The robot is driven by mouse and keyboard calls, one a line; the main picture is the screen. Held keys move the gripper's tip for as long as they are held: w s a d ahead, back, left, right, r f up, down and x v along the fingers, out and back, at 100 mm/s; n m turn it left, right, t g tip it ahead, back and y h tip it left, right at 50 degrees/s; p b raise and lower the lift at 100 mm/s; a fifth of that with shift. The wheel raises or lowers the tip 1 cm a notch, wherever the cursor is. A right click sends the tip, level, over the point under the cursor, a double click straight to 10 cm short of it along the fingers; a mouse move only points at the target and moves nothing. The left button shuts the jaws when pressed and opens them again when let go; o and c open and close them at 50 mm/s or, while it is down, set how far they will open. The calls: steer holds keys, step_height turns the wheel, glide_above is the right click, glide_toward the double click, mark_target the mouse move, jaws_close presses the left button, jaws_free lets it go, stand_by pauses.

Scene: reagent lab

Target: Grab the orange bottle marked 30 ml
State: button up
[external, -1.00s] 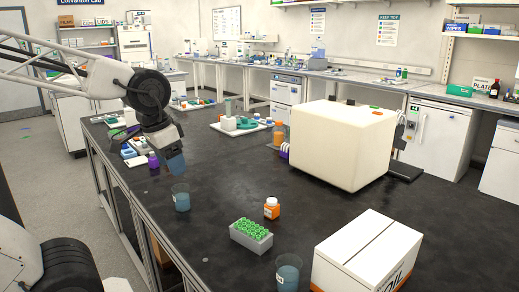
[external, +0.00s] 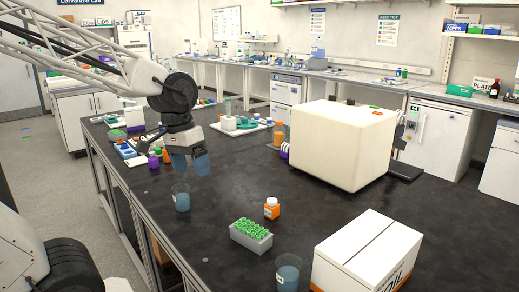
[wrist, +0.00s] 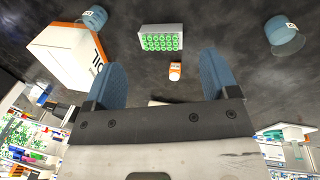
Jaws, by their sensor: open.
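A small orange bottle (external: 271,208) with a white cap and a white label stands upright on the dark bench, behind the green-topped tube rack. It also shows in the wrist view (wrist: 175,71), between the fingers and beyond their tips. The label is too small to read. A larger orange bottle (external: 278,134) stands beside the white machine, and another small orange bottle (external: 166,157) stands near my gripper. My gripper (external: 190,168) has two blue fingers, spread open and empty. It hangs above the bench, left of and farther back than the white-capped bottle. It shows in the wrist view (wrist: 162,66).
A grey rack with green tops (external: 251,236) stands just in front of the white-capped bottle. A blue beaker (external: 181,199) stands near my gripper, another (external: 288,275) at the front. A white box (external: 368,250) and a large white machine (external: 340,145) stand right. Bare bench lies between beaker and bottle.

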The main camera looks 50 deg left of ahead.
steer(key=w+f+n+g+h, duration=0.25)
steer(key=w+f+n, duration=0.25)
steer(key=w, duration=0.3)
steer(key=n+t+h, duration=0.5)
steer(key=n+h, duration=0.4)
steer(key=n, duration=0.5)
glide_toward(272, 204)
steer(key=shift+w+d+f, duration=0.15)
steer(key=shift+w+f, duration=0.25)
steer(key=shift+w, duration=0.05)
steer(key=shift+w+d+f, duration=0.2)
steer(key=shift+w+f, duration=0.25)
steer(key=shift+w, duration=0.05)
steer(key=shift+y, duration=0.25)
steer(key=shift+m, duration=0.3)
steer(key=shift+x, duration=1.3)
steer(key=shift+d, duration=0.1)
steer(key=shift+x, duration=2.5)
steer(key=shift+s, duration=0.1)
